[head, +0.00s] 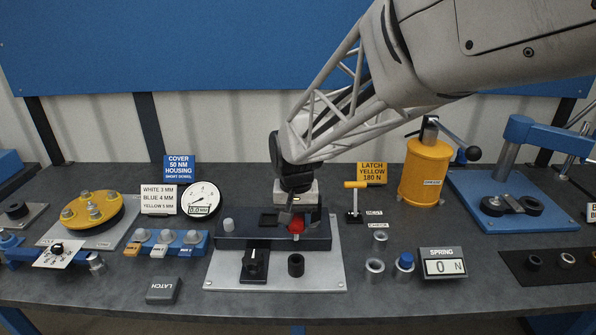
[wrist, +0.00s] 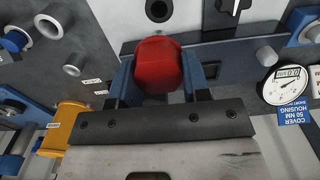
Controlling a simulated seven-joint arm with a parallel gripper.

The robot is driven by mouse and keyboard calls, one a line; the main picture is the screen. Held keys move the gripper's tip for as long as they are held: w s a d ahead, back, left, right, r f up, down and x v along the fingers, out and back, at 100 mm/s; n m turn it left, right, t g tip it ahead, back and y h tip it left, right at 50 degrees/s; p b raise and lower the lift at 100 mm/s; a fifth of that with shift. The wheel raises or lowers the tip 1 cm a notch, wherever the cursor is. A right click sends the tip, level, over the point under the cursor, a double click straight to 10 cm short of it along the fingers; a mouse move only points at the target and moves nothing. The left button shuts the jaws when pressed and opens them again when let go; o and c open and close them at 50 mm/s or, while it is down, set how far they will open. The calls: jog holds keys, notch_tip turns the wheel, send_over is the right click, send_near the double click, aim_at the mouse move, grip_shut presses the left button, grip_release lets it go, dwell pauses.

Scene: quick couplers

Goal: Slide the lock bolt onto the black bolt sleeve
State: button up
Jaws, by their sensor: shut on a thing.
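The lock bolt appears to be the red block-like piece (head: 296,226), which also shows large in the wrist view (wrist: 159,66). My gripper (head: 297,213) points down over the dark bar of the fixture, with its blue fingers (wrist: 160,82) on both sides of the red piece, shut on it. The red piece's lower end is hidden, so I cannot tell whether it touches the bar. The black bolt sleeve seems to be the short hollow black cylinder (head: 296,265) on the grey plate, in front of the bar; it also shows at the top of the wrist view (wrist: 158,9).
The dark bar (head: 230,242) lies across the light grey plate (head: 323,279). A black knob (head: 254,263) stands left of the sleeve. Metal cylinders (head: 375,270) and a spring display (head: 442,266) are to the right. A grey latch box (head: 164,290) lies front left.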

aim_at(296, 235)
jog(key=shift+f, duration=2.8)
jog(key=shift+f, duration=2.75)
dwell(2.2)
jog(key=o, duration=0.9)
